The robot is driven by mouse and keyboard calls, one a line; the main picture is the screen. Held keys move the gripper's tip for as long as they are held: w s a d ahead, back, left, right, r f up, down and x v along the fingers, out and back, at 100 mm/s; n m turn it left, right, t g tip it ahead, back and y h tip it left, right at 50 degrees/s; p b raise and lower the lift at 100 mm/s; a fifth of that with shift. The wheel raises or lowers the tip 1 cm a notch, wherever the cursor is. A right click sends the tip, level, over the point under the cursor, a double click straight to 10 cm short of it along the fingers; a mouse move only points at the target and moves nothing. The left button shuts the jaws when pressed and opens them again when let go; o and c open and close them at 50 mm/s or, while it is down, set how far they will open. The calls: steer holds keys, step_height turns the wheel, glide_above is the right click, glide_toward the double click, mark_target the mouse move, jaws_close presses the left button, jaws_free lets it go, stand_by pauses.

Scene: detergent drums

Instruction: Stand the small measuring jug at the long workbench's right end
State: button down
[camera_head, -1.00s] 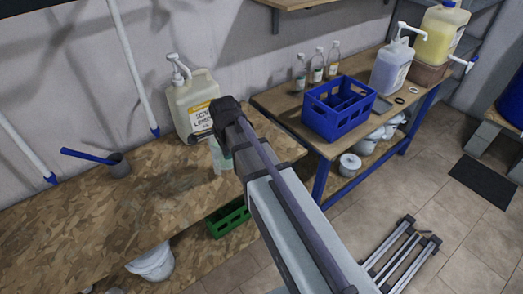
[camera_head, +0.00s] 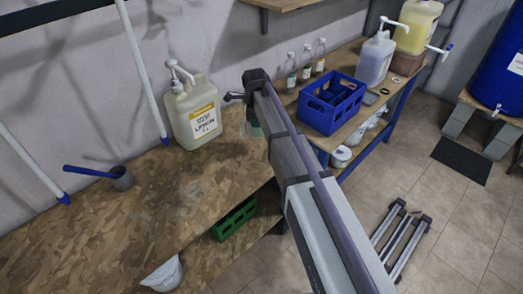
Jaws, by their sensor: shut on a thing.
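The small measuring jug (camera_head: 253,123) is a pale, greenish, see-through vessel, partly hidden behind my arm. My gripper (camera_head: 243,104) is at the jug's upper part and shut on it; the fingers are mostly hidden by the arm's end. The jug looks upright over the right end of the long workbench (camera_head: 120,225), which has a wood-chip board top. I cannot tell whether its base touches the board.
A lemon detergent canister (camera_head: 196,118) with a pump stands just left of the jug. A grey scoop (camera_head: 122,178) with a blue handle lies farther left. A blue crate (camera_head: 332,105) and several bottles occupy the second bench. The board's front middle is clear.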

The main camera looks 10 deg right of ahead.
step_height(320, 180, down, 10)
steer(key=b, duration=1)
steer(key=shift+f, duration=0.25)
steer(key=shift+r, duration=0.3)
steer(key=shift+f, duration=0.2)
steer(key=c, duration=1.3)
jaws_free()
steer(key=shift+o, duration=0.2)
step_height(320, 180, up, 13)
steer(key=s+p, duration=0.1)
steer(key=p, duration=1.2)
steer(key=s+d+n, duration=0.2)
steer(key=s+n, duration=0.8)
steer(key=s, duration=0.3)
steer(key=s+d+n+g, duration=0.1)
steer(key=s+d+n, duration=0.1)
steer(key=s+n, duration=0.9)
steer(key=s, duration=0.3)
steer(key=shift+d+f+b, duration=0.35)
steer(key=shift+b, duration=0.05)
